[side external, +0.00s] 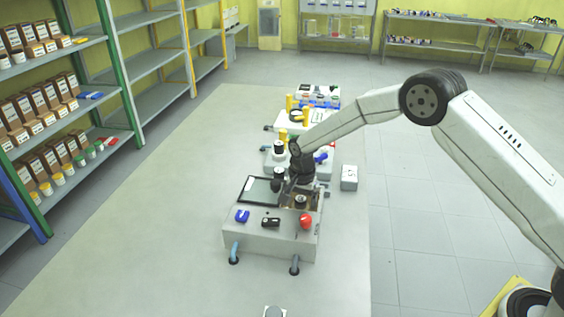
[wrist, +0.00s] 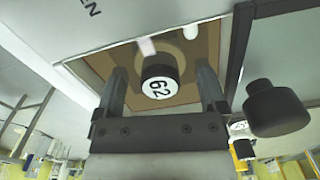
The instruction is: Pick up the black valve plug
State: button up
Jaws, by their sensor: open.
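A black cylindrical plug with a white numbered face (wrist: 160,82) stands in a brown recess of the grey reactor box. In the wrist view it appears between the two fingers of my gripper (wrist: 161,70), with a gap on each side. In the side view the same plug seems to be the dark cylinder (side external: 301,202) just below my gripper (side external: 291,188). A second, all-black knob-like plug (wrist: 275,108) is outside the fingers to the right in the wrist view. My gripper is open and empty. I cannot tell how deep the fingers reach around the numbered plug.
The reactor box (side external: 262,236) has a dark panel (side external: 261,190), a blue part (side external: 242,216), a black part (side external: 270,222) and a red knob (side external: 305,221) on top. More equipment stands behind it. A small grey box (side external: 349,178) is on the right. Floor to the left is clear.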

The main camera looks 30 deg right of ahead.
grip_shut()
dwell(0.3)
jog(key=shift+r, duration=0.1)
jog(key=shift+r, duration=0.85)
jog(key=s+d+r, duration=0.1)
jog(key=s+r, duration=1)
jog(key=s, duration=0.3)
jog(key=shift+d, duration=0.1)
